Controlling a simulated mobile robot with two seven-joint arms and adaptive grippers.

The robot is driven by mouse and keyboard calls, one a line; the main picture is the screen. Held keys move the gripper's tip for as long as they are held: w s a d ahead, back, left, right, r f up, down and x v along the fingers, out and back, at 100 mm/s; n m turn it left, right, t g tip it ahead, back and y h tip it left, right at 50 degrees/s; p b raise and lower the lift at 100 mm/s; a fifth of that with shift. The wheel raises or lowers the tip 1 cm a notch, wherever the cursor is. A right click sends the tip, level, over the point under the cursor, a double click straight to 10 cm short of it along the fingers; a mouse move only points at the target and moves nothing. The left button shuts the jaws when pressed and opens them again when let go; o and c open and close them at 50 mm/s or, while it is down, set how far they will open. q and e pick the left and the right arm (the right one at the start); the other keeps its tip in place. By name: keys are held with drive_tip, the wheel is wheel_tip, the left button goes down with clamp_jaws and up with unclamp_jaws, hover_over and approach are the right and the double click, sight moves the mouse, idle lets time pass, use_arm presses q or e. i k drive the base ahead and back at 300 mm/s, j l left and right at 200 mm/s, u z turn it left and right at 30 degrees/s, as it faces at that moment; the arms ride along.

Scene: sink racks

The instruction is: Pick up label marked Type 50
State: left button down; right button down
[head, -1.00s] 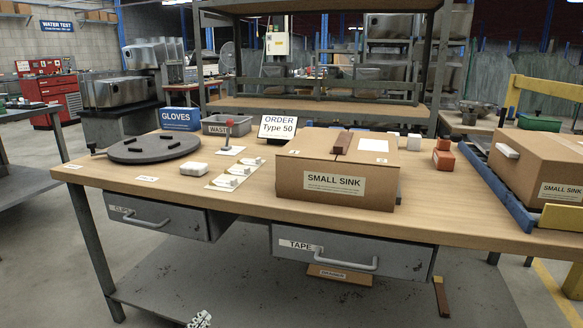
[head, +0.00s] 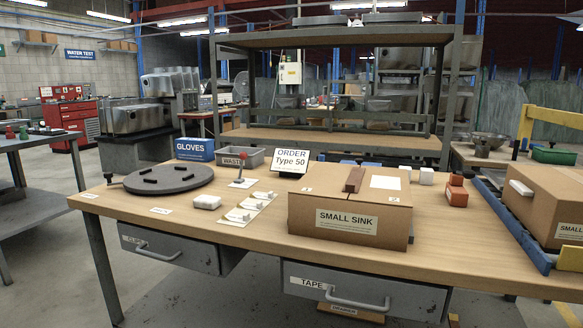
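A sign reading "ORDER Type 50" (head: 291,162) stands upright near the back middle of the wooden workbench (head: 250,262), behind the box marked "SMALL SINK" (head: 345,222). A pale strip (head: 246,209) with several small white pieces lies left of that box. The print on these pieces is too small to read. A white block (head: 207,202) lies just left of the strip. Neither of my grippers shows in the head view.
A dark round turntable (head: 168,179) with several black pieces is at the left. Behind are a blue GLOVES box (head: 195,150) and a grey WASTE bin (head: 240,157). Reddish blocks (head: 456,192) and a second carton (head: 548,205) are at the right. The bench's front strip is clear.

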sight(243, 220)
drive_tip(key=i+j, duration=0.5)
drive_tip(key=i, duration=0.15)
drive_tip(key=i+j, duration=0.5)
drive_tip(key=i+z, duration=0.05)
drive_tip(key=i, duration=0.1)
